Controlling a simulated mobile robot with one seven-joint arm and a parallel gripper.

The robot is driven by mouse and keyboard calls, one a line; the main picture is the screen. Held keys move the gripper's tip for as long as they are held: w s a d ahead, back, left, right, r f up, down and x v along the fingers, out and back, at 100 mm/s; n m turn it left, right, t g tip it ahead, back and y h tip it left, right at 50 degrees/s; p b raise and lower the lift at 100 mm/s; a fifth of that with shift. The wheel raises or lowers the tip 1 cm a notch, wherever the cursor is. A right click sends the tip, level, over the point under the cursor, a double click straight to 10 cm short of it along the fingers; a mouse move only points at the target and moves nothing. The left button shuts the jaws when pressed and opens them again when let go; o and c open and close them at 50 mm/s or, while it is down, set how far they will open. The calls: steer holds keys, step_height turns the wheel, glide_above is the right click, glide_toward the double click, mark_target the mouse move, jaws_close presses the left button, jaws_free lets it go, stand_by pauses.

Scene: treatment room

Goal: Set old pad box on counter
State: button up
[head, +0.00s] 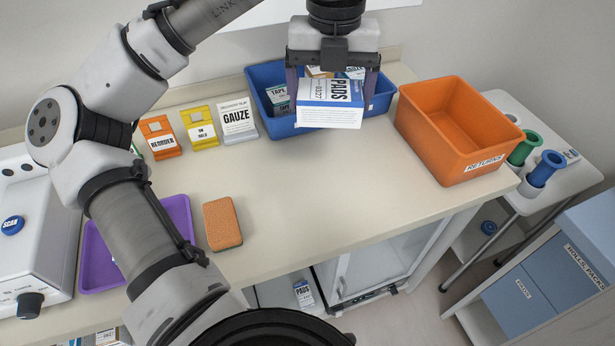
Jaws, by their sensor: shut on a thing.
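A white and blue box labelled PADS (331,103) is held in the air in front of the blue bin. My gripper (331,80) is shut on the pad box from above, with a dark finger on each side. The beige counter (330,190) lies below, with bare surface under and in front of the box. Whether the box touches the bin's front wall cannot be told from this view.
The blue bin (262,78) holds tape and other boxes. An orange RETURNS bin (440,140) stands to the right. A sponge (222,223), a purple tray (180,213), a gauze card (238,121), an orange REORDER stand (160,138) and a yellow stand (200,128) are at left.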

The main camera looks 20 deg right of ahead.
steer(key=shift+w+a+f, duration=0.1)
steer(key=shift+w, duration=0.1)
step_height(320, 180, down, 20)
steer(key=shift+r+p, duration=0.1)
steer(key=shift+p, duration=0.6)
steer(key=o, duration=0.8)
steer(key=shift+o, duration=0.2)
step_height(320, 180, up, 12)
steer(key=shift+b, duration=0.45)
